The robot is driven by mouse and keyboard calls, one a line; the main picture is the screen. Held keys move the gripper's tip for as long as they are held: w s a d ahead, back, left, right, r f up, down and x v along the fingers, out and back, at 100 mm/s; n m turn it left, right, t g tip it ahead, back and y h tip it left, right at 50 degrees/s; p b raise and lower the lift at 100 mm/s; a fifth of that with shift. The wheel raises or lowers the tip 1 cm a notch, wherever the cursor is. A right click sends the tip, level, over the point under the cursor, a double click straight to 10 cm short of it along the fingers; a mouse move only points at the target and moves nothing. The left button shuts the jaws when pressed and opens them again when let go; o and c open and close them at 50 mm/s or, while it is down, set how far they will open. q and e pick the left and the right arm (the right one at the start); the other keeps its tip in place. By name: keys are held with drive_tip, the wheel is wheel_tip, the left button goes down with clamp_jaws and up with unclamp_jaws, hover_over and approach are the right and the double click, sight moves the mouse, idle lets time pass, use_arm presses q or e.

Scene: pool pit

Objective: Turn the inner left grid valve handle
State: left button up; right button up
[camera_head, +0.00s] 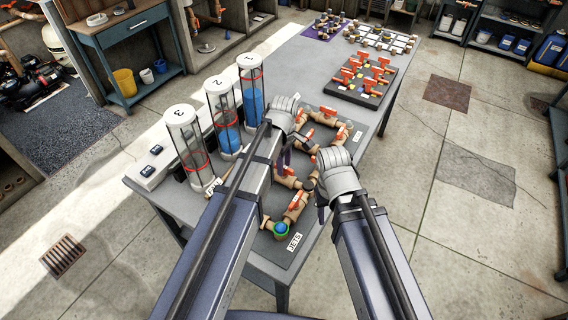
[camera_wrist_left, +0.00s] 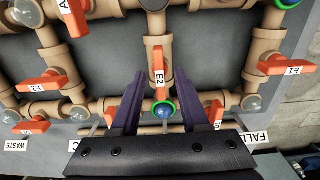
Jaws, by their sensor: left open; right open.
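A pipe board (camera_head: 300,246) carries tan pipes and several orange valve handles. In the left wrist view, an orange handle labelled E2 (camera_wrist_left: 158,84) stands between the fingers of my open left gripper (camera_wrist_left: 161,85), with its length along the fingers. Contact cannot be told. Other orange handles are E3 (camera_wrist_left: 40,81) at left and E1 (camera_wrist_left: 286,66) at right. No label reads inner left, so I cannot tell which it is. In the head view my left gripper (camera_head: 294,150) is over the middle of the pipes. My right gripper (camera_head: 321,194) is open at the board's right side.
Three numbered clear cylinders (camera_head: 222,118) stand left of the board, two with blue liquid. A rack of orange handles (camera_head: 362,80) sits further back on the grey table (camera_head: 308,50). A blue ball in a green ring (camera_head: 281,228) is at the board's front.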

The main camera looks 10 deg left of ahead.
use_arm(q)
wheel_tip(320, 180, up, 7)
drive_tip(key=p, duration=0.7)
drive_tip(key=shift+r, duration=0.2)
